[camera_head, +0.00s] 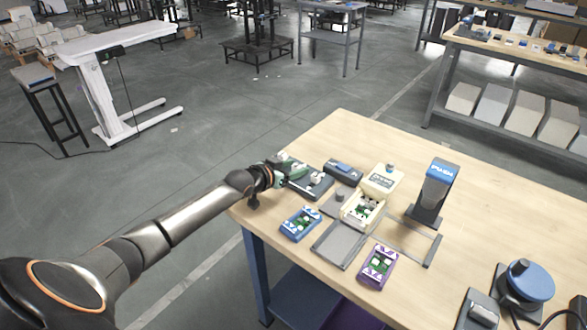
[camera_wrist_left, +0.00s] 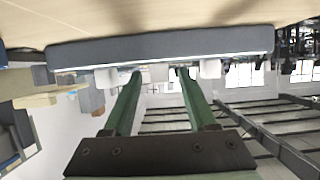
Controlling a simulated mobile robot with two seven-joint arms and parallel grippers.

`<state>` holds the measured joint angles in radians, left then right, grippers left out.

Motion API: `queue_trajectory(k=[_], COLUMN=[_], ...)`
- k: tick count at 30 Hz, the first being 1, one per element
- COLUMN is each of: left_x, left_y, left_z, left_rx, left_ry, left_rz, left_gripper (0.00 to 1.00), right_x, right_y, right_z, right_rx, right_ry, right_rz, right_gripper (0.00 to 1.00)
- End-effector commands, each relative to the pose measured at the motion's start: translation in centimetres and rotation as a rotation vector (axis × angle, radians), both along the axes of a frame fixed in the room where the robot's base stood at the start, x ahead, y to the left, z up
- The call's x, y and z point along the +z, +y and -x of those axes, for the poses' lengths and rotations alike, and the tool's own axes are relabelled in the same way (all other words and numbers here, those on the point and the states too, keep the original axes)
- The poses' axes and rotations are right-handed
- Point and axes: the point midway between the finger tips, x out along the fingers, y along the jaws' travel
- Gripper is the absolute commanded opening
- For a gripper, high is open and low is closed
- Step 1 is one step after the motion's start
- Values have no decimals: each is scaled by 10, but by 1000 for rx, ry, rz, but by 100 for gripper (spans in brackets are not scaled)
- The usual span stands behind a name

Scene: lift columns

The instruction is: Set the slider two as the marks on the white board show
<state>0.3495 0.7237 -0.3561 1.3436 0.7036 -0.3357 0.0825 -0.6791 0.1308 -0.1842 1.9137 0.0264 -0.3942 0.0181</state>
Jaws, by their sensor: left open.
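A dark slider box (camera_head: 322,190) with small white knobs lies near the table's left edge; it spans the left wrist view as a dark slab (camera_wrist_left: 160,50). Three white knobs show there: one on the left (camera_wrist_left: 104,77), a middle one (camera_wrist_left: 159,73) and one on the right (camera_wrist_left: 210,68). My left gripper (camera_head: 293,171) is at the box in the head view. Its green fingers are open, and the middle knob appears between their tips (camera_wrist_left: 160,73); contact cannot be told. A cream board with dark markings (camera_head: 383,180) stands behind; its marks are too small to read. My right gripper is out of view.
Close by on the table are a blue-cased device (camera_head: 301,223), a purple one (camera_head: 379,266), a cream box (camera_head: 362,211), a dark box with a blue top (camera_head: 343,170) and an upright dark stand (camera_head: 432,191). The table's right part has wide bare areas.

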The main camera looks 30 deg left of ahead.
Motion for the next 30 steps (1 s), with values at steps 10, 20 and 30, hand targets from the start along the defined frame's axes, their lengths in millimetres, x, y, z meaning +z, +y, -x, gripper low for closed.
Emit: queue_trajectory(k=[10, 20, 30], left_x=[0, 0, 0], left_y=[0, 0, 0], left_z=[0, 0, 0], left_rx=[0, 0, 0], left_ry=[1, 1, 1], left_rz=[0, 0, 0], left_gripper=[43, 6, 0], right_x=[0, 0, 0], right_y=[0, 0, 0], right_z=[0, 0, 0], right_rx=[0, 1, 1], right_ry=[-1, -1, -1], right_rz=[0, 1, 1], right_gripper=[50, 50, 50])
